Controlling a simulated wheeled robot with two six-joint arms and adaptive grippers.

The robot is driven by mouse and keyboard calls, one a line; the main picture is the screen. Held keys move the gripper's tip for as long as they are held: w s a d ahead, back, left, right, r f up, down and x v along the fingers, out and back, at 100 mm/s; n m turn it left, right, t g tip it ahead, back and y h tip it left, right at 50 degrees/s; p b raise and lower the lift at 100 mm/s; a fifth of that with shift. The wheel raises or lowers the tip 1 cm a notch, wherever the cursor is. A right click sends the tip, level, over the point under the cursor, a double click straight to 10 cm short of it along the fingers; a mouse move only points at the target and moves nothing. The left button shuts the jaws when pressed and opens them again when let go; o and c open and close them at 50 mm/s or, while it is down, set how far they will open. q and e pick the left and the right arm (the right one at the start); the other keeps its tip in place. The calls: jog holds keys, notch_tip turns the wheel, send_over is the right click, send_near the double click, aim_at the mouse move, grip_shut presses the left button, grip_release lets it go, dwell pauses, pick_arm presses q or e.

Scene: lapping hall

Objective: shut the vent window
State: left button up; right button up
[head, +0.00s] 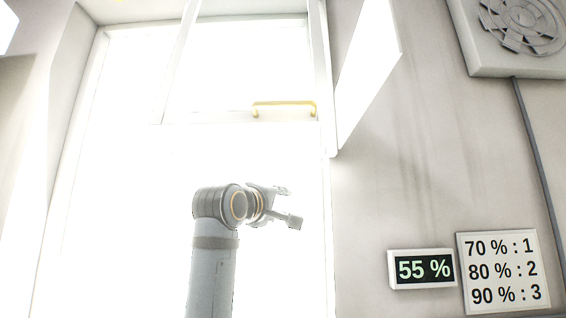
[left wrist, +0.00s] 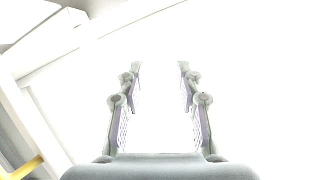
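The vent window is in the upper part of the tall bright window in the head view. Its pale bottom rail (head: 200,124) carries a yellow bar handle (head: 284,104) near the right end. Its left rail slants away from the outer frame, so the sash looks tilted out; glare hides how far. My left gripper (head: 291,205) is below the handle, clearly apart from it, its fingers spread. The left wrist view shows the fingers (left wrist: 160,85) open with only white glare between them. A yellow bar, seemingly the handle (left wrist: 27,167), shows at its lower left corner. My right gripper is not in view.
A bright white panel (head: 368,75) stands right of the window. On the right wall are a display reading 55 % (head: 424,269), a sign listing 70 %, 80 % and 90 % (head: 503,271), and a fan unit (head: 520,30) with a cable. The space around the left gripper looks clear.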

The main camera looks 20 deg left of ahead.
aim_at(280, 103)
pick_arm(q)
jog(key=s+d+r+n+t+h, duration=0.1)
jog(key=s+r+n+t, duration=0.15)
jog(key=s+r, duration=1.5)
jog(key=shift+m+t, duration=0.45)
jog(key=p+x, duration=0.7)
jog(key=x, duration=0.4)
jog(key=shift+d+r+p, duration=0.15)
jog(key=shift+r+p, duration=0.05)
jog(key=shift+p, duration=0.1)
jog(key=shift+w+f, duration=0.15)
jog(key=shift+w, duration=0.3)
jog(key=shift+s, duration=0.1)
jog(key=shift+s, duration=0.1)
jog(key=shift+c, duration=1.2)
grip_shut()
